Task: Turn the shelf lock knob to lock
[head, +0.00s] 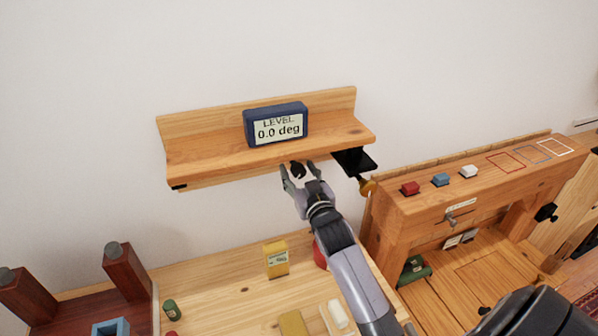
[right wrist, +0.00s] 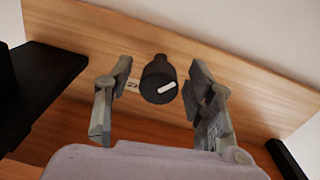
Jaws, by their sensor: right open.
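The wooden shelf (head: 210,150) is on the wall, with a blue level display (head: 289,109) reading 0.0 deg on it. The shelf lock knob is a small black cylinder under the shelf's front edge. In the right wrist view the knob (right wrist: 153,70) has a white slanted mark on its face. A small white label (right wrist: 132,84) sits left of it. My right gripper (head: 300,176) is open, with one finger on each side of the knob. In the right wrist view gaps show between the knob and both fingers (right wrist: 159,84). My left gripper is not in view.
A black bracket (head: 354,160) is under the shelf's right end. A wooden bench (head: 430,220) with red, blue and white blocks stands at right. Below is a table with a yellow box (head: 276,258) and dark red posts (head: 126,271). The wall above is clear.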

